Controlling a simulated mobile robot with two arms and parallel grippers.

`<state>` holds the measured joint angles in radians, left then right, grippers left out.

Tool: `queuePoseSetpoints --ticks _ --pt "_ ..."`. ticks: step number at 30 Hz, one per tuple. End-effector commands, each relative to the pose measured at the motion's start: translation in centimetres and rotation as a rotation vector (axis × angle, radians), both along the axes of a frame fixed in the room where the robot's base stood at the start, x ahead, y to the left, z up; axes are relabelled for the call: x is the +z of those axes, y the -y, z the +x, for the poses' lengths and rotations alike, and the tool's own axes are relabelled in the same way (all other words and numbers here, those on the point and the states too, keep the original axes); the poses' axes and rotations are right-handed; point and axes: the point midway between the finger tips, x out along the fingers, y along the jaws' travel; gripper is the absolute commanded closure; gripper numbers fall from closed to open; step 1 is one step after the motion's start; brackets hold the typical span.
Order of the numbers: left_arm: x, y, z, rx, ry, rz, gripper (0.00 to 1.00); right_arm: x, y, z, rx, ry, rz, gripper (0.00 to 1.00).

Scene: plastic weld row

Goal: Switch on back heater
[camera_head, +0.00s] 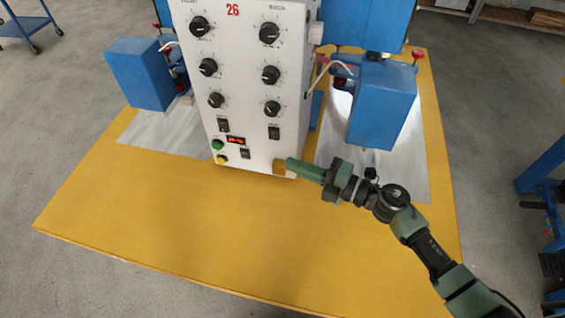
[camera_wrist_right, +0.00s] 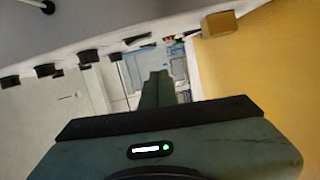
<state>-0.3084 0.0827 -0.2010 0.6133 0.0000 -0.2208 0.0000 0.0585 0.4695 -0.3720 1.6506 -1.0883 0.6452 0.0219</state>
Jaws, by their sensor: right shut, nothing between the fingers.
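A white control panel (camera_head: 243,60) stands on the yellow table, with two columns of black knobs. Below them are a left black rocker switch (camera_head: 223,125) and a right black rocker switch (camera_head: 274,132). A third small black switch (camera_head: 244,153) sits lower, near a red lit display (camera_head: 236,140). The labels are too small to read. My right gripper (camera_head: 290,164) is shut and empty, its green fingertips near the panel's lower right corner, below the right rocker. In the wrist view the closed fingers (camera_wrist_right: 157,78) point along the panel face. My left gripper is not in view.
A brown block (camera_head: 279,168) is at the panel's lower right corner, close to my fingertips. Green (camera_head: 217,144) and yellow (camera_head: 222,158) buttons sit lower left on the panel. Blue machine housings (camera_head: 382,105) stand on both sides. The yellow table (camera_head: 220,225) is clear in front.

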Motion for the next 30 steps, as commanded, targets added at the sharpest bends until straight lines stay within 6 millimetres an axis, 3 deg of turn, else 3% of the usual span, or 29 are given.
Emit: queuePoseSetpoints --ticks 4,9,15,30 --pt "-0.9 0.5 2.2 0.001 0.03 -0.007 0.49 -0.5 2.2 -1.5 0.001 -0.002 -0.002 1.0" --pt "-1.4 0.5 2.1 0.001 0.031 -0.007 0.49 -0.3 3.8 -2.5 0.002 -0.002 -0.001 1.0" --pt "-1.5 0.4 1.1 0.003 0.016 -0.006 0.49 -0.1 4.2 -2.8 0.002 0.0 0.002 1.0" --pt "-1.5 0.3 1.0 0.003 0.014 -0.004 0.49 -0.1 4.2 -2.7 0.002 0.0 0.002 1.0"
